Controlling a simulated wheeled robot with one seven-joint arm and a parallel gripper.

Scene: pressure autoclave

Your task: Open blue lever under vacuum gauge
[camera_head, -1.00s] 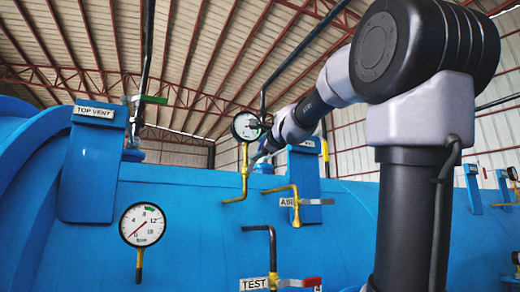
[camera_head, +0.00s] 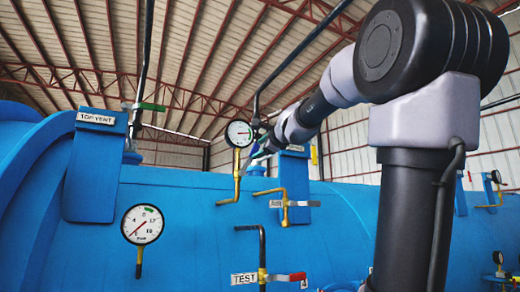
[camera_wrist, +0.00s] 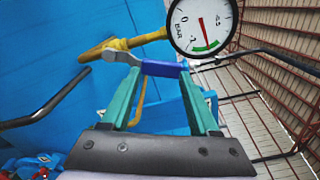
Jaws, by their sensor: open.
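The vacuum gauge (camera_wrist: 203,25) is a round white dial at the top of the wrist view. It also shows in the head view (camera_head: 238,133), on a brass pipe above the blue vessel. The blue lever (camera_wrist: 166,69) has a grey metal end and extends right from the brass valve pipe (camera_wrist: 125,45), below the gauge. My gripper (camera_wrist: 159,78) has teal fingers and is open. Its fingertips lie near the lever on either side in the picture; contact cannot be told. In the head view my gripper (camera_head: 262,145) is small, just right of the gauge.
A lower gauge (camera_head: 142,224), a TOP VENT plate (camera_head: 96,119), an air valve (camera_head: 286,203) and a TEST valve with a red handle (camera_head: 297,276) are on the vessel (camera_head: 190,240). A dark pipe (camera_wrist: 45,108) is left of my gripper in the wrist view.

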